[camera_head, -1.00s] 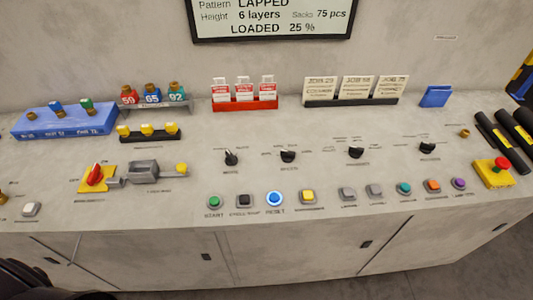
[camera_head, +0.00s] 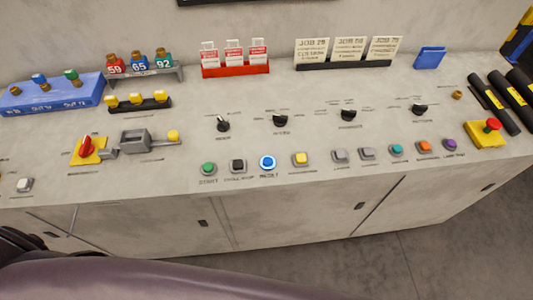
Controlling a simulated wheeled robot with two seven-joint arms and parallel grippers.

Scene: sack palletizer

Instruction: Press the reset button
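The reset button (camera_head: 268,163) is a round blue button with a pale ring, labelled RESET. It stands in the front row of the grey console (camera_head: 330,190), between a black button (camera_head: 238,166) on its left and a yellow button (camera_head: 301,160) on its right. A green button labelled START (camera_head: 208,169) is further left. Nothing covers the reset button. Neither gripper can be made out. A dark rounded shape, likely part of my own arm, spans the bottom left of the view, below the console front.
Several more buttons continue right to a red emergency stop (camera_head: 491,125) on a yellow box. Black selector knobs (camera_head: 280,120) stand behind the row. A red rotary switch (camera_head: 86,147) and grey slide unit (camera_head: 137,141) are at left. Card holders (camera_head: 235,70) line the back. Space above the buttons is clear.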

